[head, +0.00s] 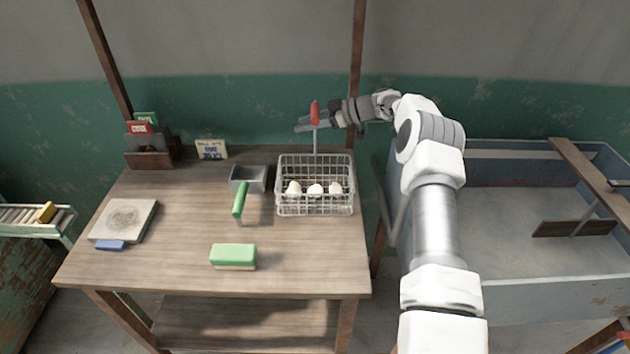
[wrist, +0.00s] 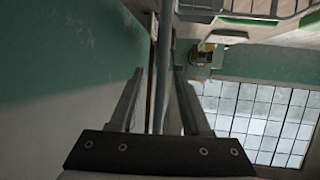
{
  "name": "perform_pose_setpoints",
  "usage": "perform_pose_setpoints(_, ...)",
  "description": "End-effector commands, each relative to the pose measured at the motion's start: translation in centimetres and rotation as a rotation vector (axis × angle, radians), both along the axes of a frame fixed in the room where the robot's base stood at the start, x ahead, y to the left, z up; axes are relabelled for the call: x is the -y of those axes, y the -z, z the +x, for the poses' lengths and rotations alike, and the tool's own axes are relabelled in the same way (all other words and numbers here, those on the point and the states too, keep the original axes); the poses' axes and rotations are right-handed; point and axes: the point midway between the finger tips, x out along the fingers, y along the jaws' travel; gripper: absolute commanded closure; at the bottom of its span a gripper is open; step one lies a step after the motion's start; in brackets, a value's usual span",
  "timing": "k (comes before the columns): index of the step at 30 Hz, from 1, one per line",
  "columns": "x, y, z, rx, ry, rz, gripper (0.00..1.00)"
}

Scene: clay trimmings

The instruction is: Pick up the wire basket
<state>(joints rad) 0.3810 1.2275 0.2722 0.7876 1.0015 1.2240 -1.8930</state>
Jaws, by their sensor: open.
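The wire basket (head: 284,208) stands upright at the right rear of the wooden table. It holds several pale, egg-like lumps (head: 315,190). A thin grey upright rises from it to a red grip (head: 315,112). My gripper (head: 303,123) reaches in from the right at the height of this grip, fingers pointing left. In the wrist view the two fingers (wrist: 160,78) are apart, and a thin grey rod shows in the gap between them. I cannot tell whether the fingers touch it. Wire bars at the top of the wrist view look like part of the basket (wrist: 272,8).
On the wooden table (head: 170,255) are a grey tin (head: 248,179), a green-handled tool (head: 240,199), a green block (head: 233,256), a pale slab (head: 124,220) and a card (head: 211,149). A wooden post (head: 357,70) stands behind the gripper. A grey trough (head: 520,279) is at right.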

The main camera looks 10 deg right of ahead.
Motion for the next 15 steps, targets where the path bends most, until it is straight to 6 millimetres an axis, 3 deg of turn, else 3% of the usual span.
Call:
perform_pose_setpoints(7, -0.24, 0.15, 0.14, 0.0, 0.002, -0.001, 0.55)
perform_pose_setpoints(15, -0.23, 0.12, 0.13, 0.0, 0.001, 0.0, 1.0)
